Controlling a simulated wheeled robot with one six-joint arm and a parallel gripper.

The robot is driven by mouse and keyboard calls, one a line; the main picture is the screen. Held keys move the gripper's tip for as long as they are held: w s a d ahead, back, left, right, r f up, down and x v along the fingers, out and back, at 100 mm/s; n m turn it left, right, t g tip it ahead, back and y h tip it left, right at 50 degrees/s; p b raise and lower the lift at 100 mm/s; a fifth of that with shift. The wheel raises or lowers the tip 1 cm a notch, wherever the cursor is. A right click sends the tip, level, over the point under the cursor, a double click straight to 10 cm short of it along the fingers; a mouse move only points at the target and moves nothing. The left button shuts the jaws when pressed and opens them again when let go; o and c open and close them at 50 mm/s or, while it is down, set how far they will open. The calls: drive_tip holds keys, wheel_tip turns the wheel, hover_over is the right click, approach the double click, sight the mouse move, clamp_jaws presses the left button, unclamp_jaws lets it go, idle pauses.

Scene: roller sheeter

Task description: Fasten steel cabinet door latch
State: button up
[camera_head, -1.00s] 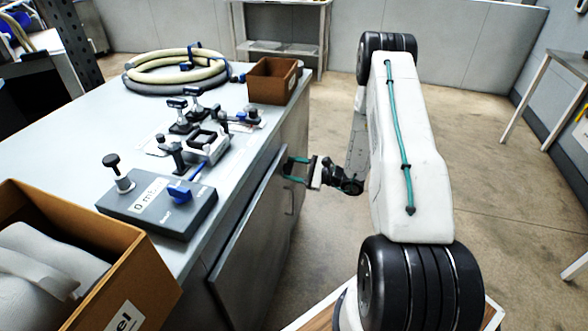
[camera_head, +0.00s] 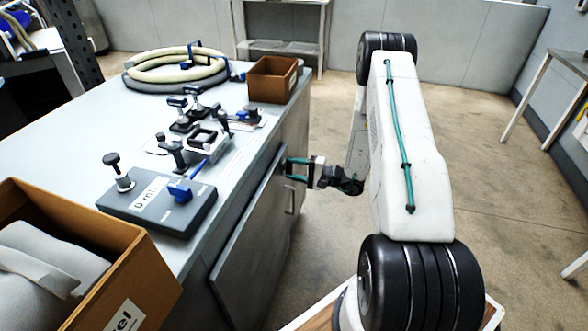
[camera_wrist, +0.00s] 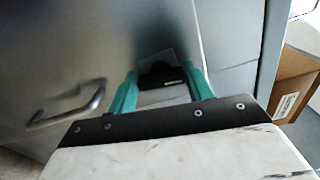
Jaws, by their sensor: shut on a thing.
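The steel cabinet door (camera_head: 248,240) forms the side of the bench below its top and looks closed or nearly so; I cannot tell which. Its bar handle (camera_head: 290,199) also shows at the left in the wrist view (camera_wrist: 68,110). My gripper (camera_head: 292,168) is at the door's upper far corner. In the wrist view its teal fingers (camera_wrist: 162,88) stand on either side of the small black latch (camera_wrist: 160,75) and are shut on it. The latch sits on a pale plate by the door's edge. My fingers hide it in the head view.
The bench top carries a grey box with a blue knob (camera_head: 180,190), several clamps (camera_head: 205,135), a coiled hose (camera_head: 165,68) and a small brown bin (camera_head: 273,80). A cardboard box (camera_head: 115,290) stands at the near left.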

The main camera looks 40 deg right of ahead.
drive_tip(key=shift+n, duration=0.9)
drive_tip(key=o, duration=1)
drive_tip(key=v, duration=0.7)
drive_tip(key=shift+s+d, duration=0.3)
drive_tip(key=shift+f, duration=0.1)
